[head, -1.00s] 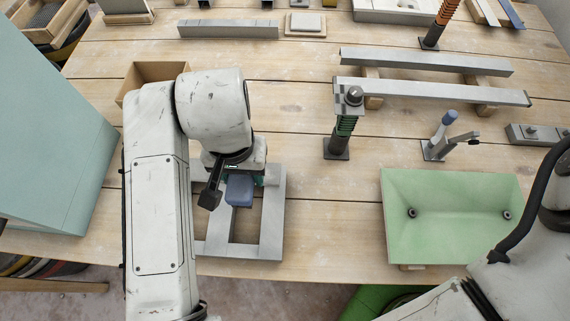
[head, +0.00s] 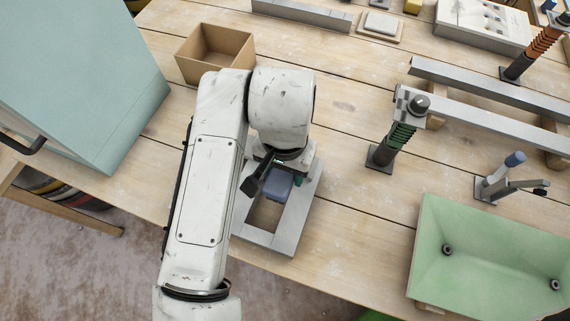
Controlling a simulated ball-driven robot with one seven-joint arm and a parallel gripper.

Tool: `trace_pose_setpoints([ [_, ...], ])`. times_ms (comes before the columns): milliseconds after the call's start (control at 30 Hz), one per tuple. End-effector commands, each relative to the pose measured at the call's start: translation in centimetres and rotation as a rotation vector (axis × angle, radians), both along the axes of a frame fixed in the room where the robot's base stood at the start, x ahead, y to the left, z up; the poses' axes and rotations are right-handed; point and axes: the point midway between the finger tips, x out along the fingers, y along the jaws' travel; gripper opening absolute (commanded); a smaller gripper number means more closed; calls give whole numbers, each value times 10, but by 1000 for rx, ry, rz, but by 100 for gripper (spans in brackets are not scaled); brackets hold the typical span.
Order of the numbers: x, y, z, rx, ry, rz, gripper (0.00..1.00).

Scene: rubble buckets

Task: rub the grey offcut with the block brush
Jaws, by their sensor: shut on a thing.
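My gripper (head: 277,170) points down at the near left part of the table, mostly hidden by my arm. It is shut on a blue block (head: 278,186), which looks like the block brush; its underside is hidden. The block is over a flat grey frame (head: 268,240) with an opening in its middle. I cannot tell whether the block touches the frame. No piece is clearly the grey offcut; it may be this grey frame or part of it.
A cardboard box (head: 215,50) stands behind my arm. A teal case (head: 85,85) is at the left. A green tray (head: 490,255) is at the right front. A dark post (head: 392,145) and long grey bars (head: 490,122) stand further right. Bare table lies between frame and tray.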

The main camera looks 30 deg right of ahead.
Motion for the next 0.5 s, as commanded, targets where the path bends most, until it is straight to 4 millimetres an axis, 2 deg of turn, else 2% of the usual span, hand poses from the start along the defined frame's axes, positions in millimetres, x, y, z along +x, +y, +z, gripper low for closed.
trace_pose_setpoints([
  [33,0,0,-12,0,0,1,19],
  [133,0,0,-24,0,0,1,19],
  [200,5,-9,-16,-1,0,-4,19],
  [500,27,-39,-16,-1,2,-2,19],
])
